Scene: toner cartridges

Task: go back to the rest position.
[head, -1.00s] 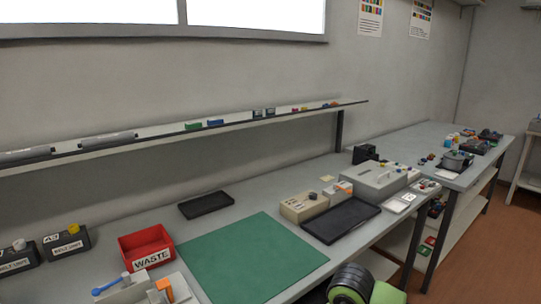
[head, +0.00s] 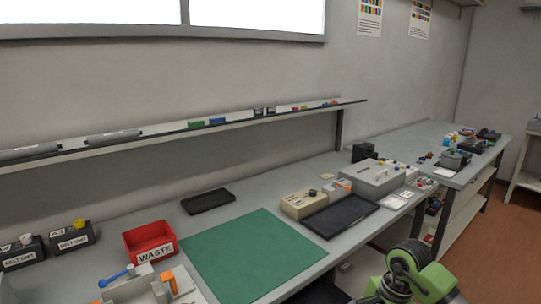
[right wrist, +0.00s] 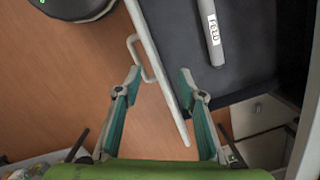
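My right gripper (right wrist: 158,80) shows in the right wrist view with its two teal fingers spread apart. Nothing is held between the fingertips. Below it is the pale rim (right wrist: 155,70) of a dark surface, with a looped handle (right wrist: 138,58) beside the left finger. Whether the fingers touch them I cannot tell. In the head view, my green and black right arm (head: 408,272) is at the bottom right, in front of the bench edge; its gripper cannot be made out there. My left gripper is in neither current view.
The bench holds a green mat (head: 255,255), red waste bin (head: 150,240), black tray (head: 340,215) and grey box (head: 375,178). A labelled grey cylinder (right wrist: 211,35) lies on the dark surface in the wrist view. Brown floor (right wrist: 60,90) is open at its left.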

